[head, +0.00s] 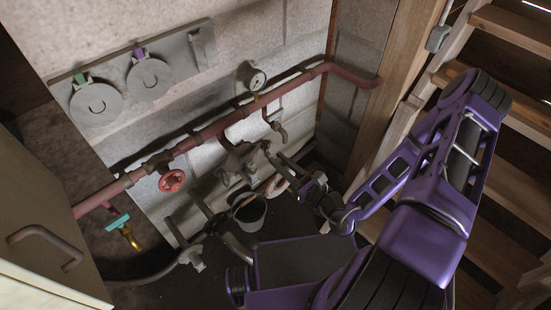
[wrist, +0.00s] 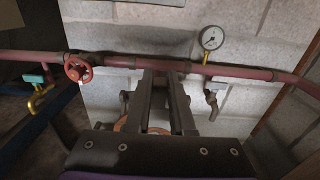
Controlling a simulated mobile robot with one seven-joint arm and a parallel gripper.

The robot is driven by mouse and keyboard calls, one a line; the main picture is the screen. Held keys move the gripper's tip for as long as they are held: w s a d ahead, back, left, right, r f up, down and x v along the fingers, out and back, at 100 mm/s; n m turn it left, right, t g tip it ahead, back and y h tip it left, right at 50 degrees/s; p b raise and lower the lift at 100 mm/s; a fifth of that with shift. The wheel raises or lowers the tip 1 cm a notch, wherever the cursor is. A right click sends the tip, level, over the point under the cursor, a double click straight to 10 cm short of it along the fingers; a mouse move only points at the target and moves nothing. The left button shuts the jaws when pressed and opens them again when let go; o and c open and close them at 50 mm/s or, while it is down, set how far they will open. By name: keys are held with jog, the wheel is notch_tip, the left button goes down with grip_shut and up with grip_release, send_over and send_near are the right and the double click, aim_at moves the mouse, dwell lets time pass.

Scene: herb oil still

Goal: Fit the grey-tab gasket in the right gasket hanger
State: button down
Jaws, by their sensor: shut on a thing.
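My gripper (head: 277,159) is in front of the block wall, below the red pipe. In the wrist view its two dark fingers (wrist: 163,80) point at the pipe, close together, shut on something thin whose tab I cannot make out. A tan ring (head: 275,185), seemingly the gasket, shows by the fingers; in the wrist view the ring (wrist: 122,124) is partly hidden behind them. On the wall board, a round grey plate with a green tab (head: 96,103) and one with a purple tab (head: 149,78) hang at left. The right hanger (head: 202,46) at the board's right end looks empty.
The red pipe (head: 212,130) crosses the wall below the board, with a gauge (head: 257,80) and a red handwheel (head: 172,181). A brass tap with a teal handle (head: 118,222) is lower left. A dark bucket (head: 249,212) stands below my gripper. Wooden stairs (head: 510,110) are at right.

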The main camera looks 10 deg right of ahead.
jog(key=shift+r, duration=1.7)
